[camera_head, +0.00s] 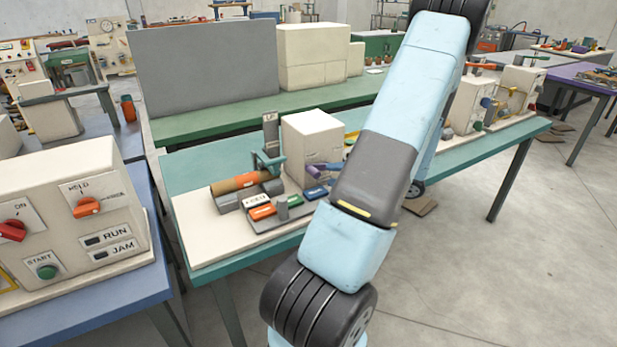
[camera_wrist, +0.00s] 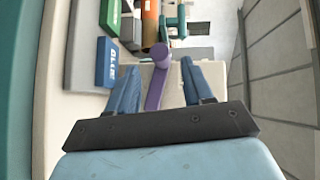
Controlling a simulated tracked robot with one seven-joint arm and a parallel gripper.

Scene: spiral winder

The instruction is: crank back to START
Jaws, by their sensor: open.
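A purple crank (camera_head: 318,170) with a round knob is at the front of the cream winder box (camera_head: 312,140). In the wrist view the purple crank (camera_wrist: 155,88) lies between the fingers of my gripper (camera_wrist: 160,66). The blue fingers are open, one on each side, with a visible gap to the right of the crank; I cannot tell whether the left finger touches it. In the head view my arm hides the gripper and part of the box. No START mark by the crank is readable.
Blue (camera_head: 315,192), green (camera_head: 288,201) and orange (camera_head: 262,212) blocks sit beside the winder. A brown roll (camera_head: 240,182) lies behind them. A control box (camera_head: 70,215) at left has a green START button (camera_head: 47,272). Open floor (camera_head: 500,270) lies at right.

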